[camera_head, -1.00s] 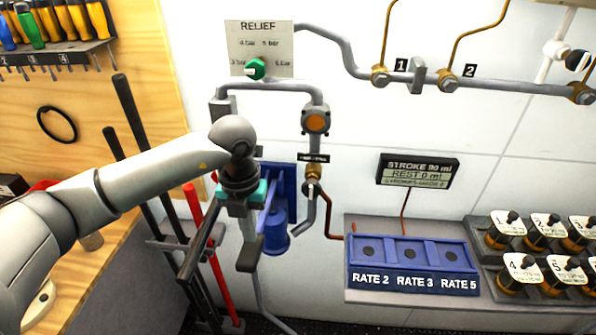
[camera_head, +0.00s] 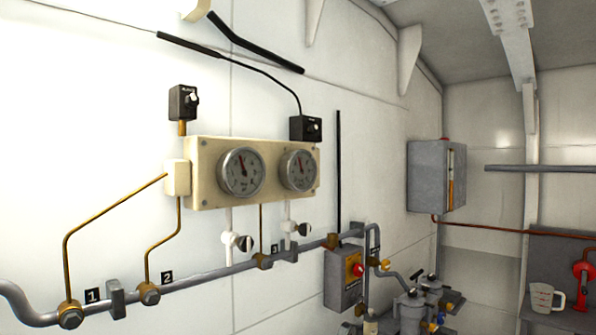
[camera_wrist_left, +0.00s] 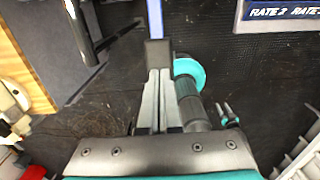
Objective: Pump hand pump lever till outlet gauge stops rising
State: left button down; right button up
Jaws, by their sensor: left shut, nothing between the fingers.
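Two round gauges sit in a cream panel in the head view: a left gauge (camera_head: 241,173) and a right gauge (camera_head: 298,170). Both needles point roughly upward, a little left; their scales are too small to read, and I cannot tell which is the outlet gauge. In the left wrist view, my left gripper (camera_wrist_left: 157,58) is shut and empty. A blue bar (camera_wrist_left: 154,18), probably the pump lever, shows just past its fingertips; I cannot tell if they touch. The head view shows neither gripper nor the pump.
Grey pipework (camera_head: 210,277) with brass fittings runs below the cream gauge panel (camera_head: 207,160). A grey wall box (camera_head: 427,176) and a measuring jug (camera_head: 541,297) are at the right. The blue rate panel (camera_wrist_left: 281,11) is at the wrist view's upper right, above dark floor.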

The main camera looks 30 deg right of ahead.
pick_arm(q)
notch_tip(320, 180, down, 12)
jog(key=b, duration=1)
notch_tip(320, 180, up, 12)
jog(key=p, duration=0.9)
jog(key=shift+f, duration=0.1)
dwell(1.4)
